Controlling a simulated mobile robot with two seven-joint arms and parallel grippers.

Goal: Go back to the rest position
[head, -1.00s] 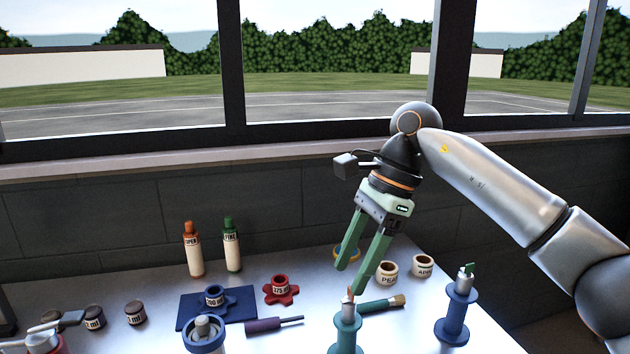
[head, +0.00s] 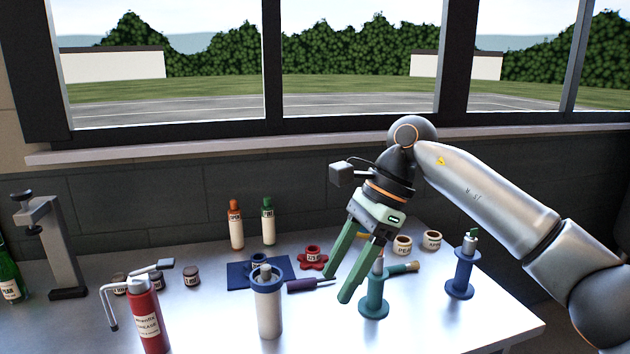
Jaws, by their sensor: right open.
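My right gripper (head: 336,288) is open and empty, its two green fingers pointing down and to the left above the table (head: 420,318). In the picture its fingertips lie just left of a teal spool-like stand (head: 373,297). I cannot tell how far above the table they are. The fingers hide part of what lies behind them. My left gripper does not show.
A blue stand (head: 462,270) and two small jars (head: 402,245) are to the right. A white cylinder with a blue collar (head: 269,312), a red grease can (head: 148,320) and a grey press (head: 54,240) stand left. Two bottles (head: 236,228) stand at the back.

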